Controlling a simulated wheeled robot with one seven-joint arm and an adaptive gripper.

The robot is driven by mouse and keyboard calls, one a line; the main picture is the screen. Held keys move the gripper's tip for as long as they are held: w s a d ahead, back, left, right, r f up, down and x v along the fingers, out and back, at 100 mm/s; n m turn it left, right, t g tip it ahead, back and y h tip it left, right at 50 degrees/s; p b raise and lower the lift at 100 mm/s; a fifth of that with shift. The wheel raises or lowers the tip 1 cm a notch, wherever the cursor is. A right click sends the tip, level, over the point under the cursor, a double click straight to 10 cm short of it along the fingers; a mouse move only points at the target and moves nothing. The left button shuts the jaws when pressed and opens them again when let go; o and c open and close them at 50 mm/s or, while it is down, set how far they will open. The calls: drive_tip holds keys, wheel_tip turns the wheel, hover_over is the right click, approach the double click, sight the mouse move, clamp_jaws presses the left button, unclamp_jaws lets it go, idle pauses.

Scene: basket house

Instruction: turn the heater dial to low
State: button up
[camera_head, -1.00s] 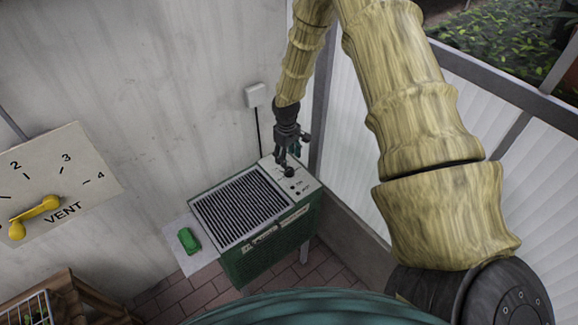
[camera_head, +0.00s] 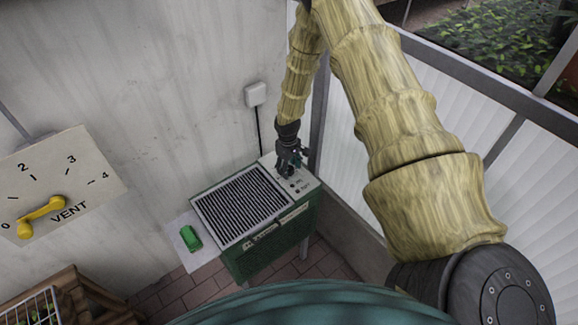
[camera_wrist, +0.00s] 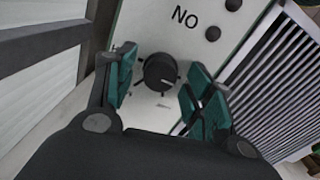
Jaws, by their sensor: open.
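The heater (camera_head: 262,246) is a green box with a dark slatted grille on top and a pale control panel (camera_head: 305,184) at its right end. The heater dial (camera_wrist: 160,72) is a round black knob with small marks around it on the panel. My gripper (camera_head: 287,168) is over the panel and hides most of the dial in the head view. In the wrist view my gripper (camera_wrist: 162,66) is open, its teal fingers on either side of the dial with gaps visible. I cannot tell the dial's setting.
Two small black knobs or buttons (camera_wrist: 223,18) are on the panel beside the grille (camera_wrist: 278,85). A white wall box with a cable (camera_head: 256,95) is behind the heater. A green object (camera_head: 190,238) lies on a pale side shelf. A VENT plate with a yellow lever (camera_head: 42,216) is at left.

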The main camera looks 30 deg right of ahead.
drive_tip(key=c, duration=1)
drive_tip(key=shift+c, duration=0.2)
drive_tip(key=shift+f+m+b, duration=0.1)
drive_tip(key=shift+m+b, duration=0.85)
drive_tip(key=shift+m, duration=0.15)
drive_tip(key=m+b, duration=0.2)
drive_tip(key=m, duration=0.1)
drive_tip(key=shift+m, duration=0.3)
drive_tip(key=m+b, duration=0.2)
drive_tip(key=m, duration=0.3)
drive_tip(key=shift+w+m, duration=0.1)
drive_tip(key=shift+m, duration=0.3)
drive_tip(key=shift+r, duration=0.2)
